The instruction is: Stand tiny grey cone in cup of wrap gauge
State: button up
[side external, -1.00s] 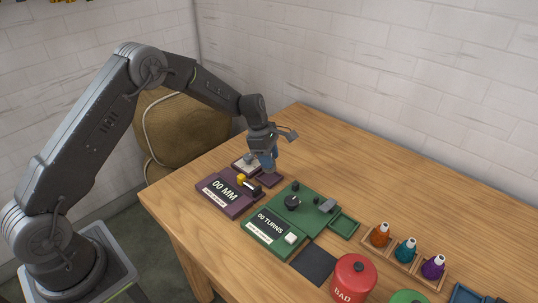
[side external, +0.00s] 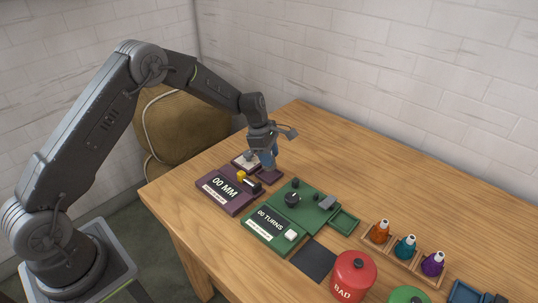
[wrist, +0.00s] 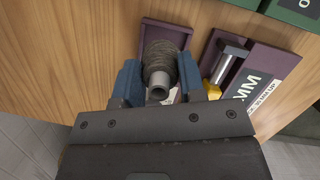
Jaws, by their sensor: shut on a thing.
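A small grey cone of wool (wrist: 164,62) with a paler tube end is between the blue fingers of my gripper (wrist: 160,84) in the wrist view. My gripper is shut on it. In the side view my gripper (side external: 267,160) is low over the back of the purple wrap gauge marked "00 MM" (side external: 210,198); the cone is hidden there. The gauge also shows at the right of the wrist view (wrist: 278,62). A purple-rimmed square part (wrist: 150,24) lies behind the cone in the wrist view. I cannot tell whether the cone touches it.
A green "00 TURNS" device (side external: 262,218) with knobs stands to the right of the gauge. Further right are a dark mat (side external: 314,260), a red "BAD" pot (side external: 353,275) and a wooden rack (side external: 412,270) of coloured bottles. The back of the table is clear.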

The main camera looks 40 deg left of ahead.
jog(key=shift+f, duration=0.45)
jog(key=shift+f, duration=0.35)
jog(key=shift+f, duration=0.55)
dwell(1.0)
jog(key=o, duration=1.4)
jog(key=shift+r, duration=3.75)
